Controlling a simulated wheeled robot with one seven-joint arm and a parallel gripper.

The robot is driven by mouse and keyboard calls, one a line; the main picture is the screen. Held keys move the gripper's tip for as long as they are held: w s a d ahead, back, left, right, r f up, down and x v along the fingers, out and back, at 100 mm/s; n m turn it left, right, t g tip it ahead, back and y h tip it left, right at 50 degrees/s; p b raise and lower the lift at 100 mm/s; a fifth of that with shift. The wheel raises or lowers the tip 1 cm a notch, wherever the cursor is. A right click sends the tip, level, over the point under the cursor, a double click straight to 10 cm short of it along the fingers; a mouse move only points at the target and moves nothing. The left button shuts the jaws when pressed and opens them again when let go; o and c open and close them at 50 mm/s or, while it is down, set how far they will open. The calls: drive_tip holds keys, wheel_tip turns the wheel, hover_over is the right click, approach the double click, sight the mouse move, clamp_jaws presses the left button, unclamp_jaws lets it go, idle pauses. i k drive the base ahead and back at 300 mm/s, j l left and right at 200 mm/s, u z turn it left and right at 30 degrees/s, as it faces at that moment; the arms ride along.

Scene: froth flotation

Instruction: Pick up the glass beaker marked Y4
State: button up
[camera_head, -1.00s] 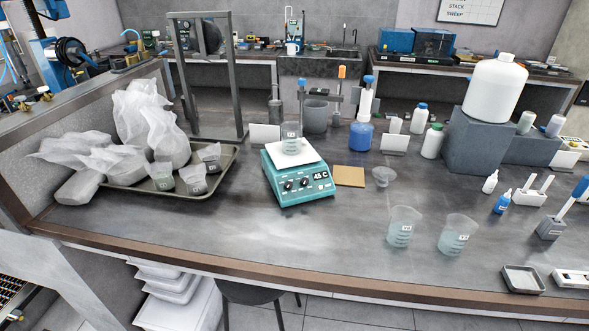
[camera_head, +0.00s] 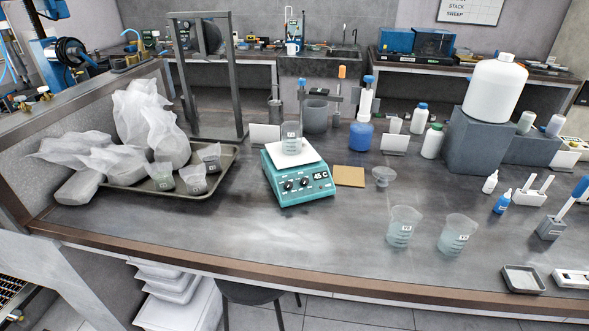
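Several clear beakers with small white labels show, and the labels are too small to read surely, so I cannot tell which is Y4. Two stand at the right front of the bench: a left one (camera_head: 403,228) and a right one (camera_head: 457,235), apart from each other. My gripper is not in view.
White plastic bags (camera_head: 150,120) fill the tray's back. A small funnel-like dish (camera_head: 383,177) and a tan square pad (camera_head: 349,176) lie right of the hotplate. The front middle bench is clear.

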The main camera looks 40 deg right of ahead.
sight(292, 139)
drive_tip(key=z, duration=0.4)
drive_tip(key=i+j+z, duration=0.25)
drive_tip(key=j+z, duration=0.25)
drive_tip(key=i+j+z, duration=0.25)
drive_tip(key=j, duration=0.15)
drive_tip(key=i+j, duration=0.1)
drive_tip(key=j, duration=0.45)
drive_tip(key=i+j+z, duration=0.15)
drive_tip(key=j, duration=0.35)
drive_tip(key=i+j, duration=0.1)
drive_tip(key=j, duration=0.45)
drive_tip(key=i+j, duration=0.2)
drive_tip(key=i, duration=0.15)
